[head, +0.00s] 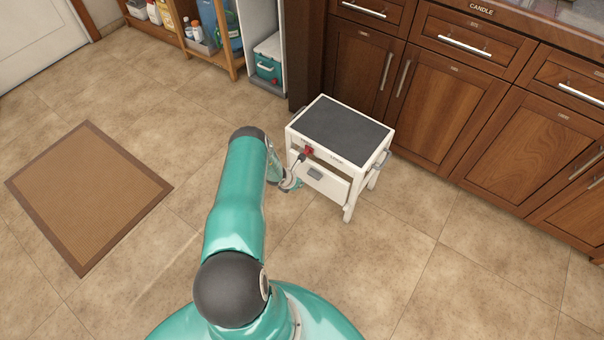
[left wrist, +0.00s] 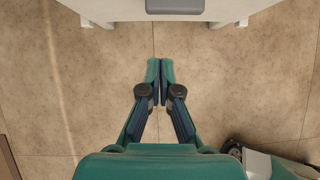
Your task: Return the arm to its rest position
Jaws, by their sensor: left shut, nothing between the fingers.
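My left arm reaches forward in the head view, and its gripper (head: 292,184) is low in front of a small white step stool. In the left wrist view my left gripper (left wrist: 160,70) has its two teal fingers together at the tips, with nothing between them. Bare tile floor lies under the fingertips. My right gripper is not seen in the head view.
The white stool (head: 336,188) with a dark grey top stands just right of the left gripper. Wooden cabinets (head: 450,90) line the back right. A shelf (head: 238,62) with bottles and boxes stands at the back. A brown mat (head: 88,195) lies left. Floor between is clear.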

